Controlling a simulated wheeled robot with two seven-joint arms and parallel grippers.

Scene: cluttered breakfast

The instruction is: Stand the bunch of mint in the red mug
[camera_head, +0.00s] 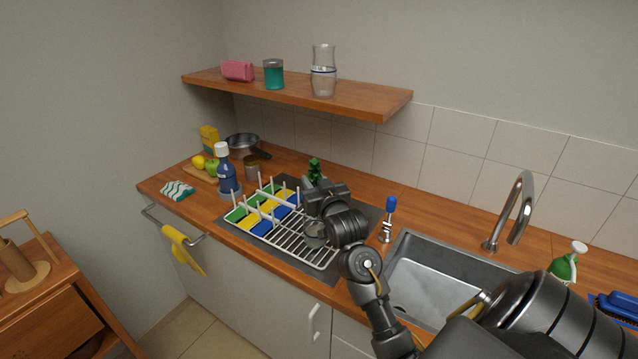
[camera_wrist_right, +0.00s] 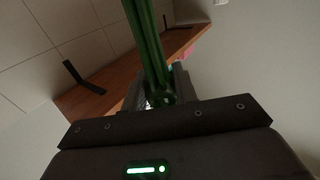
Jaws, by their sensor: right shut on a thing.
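The bunch of mint (camera_head: 315,170) shows in the head view as dark green leaves just above and behind my right gripper (camera_head: 308,187). In the right wrist view its green stems (camera_wrist_right: 147,40) run up from between the fingers of my right gripper (camera_wrist_right: 163,88), which is shut on them. The mint looks upright in the head view, held over the rear of the drying area. I cannot see the red mug in either view. My gripper and wrist hide part of the counter behind them. My left gripper is not in view.
A drying rack (camera_head: 303,252) with green, yellow and blue sections and white pegs lies below my right gripper. A blue bottle (camera_head: 226,172) stands left, a blue-handled brush (camera_head: 390,208) right, before the sink (camera_head: 430,285). A wooden shelf (camera_head: 370,103) overhangs behind.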

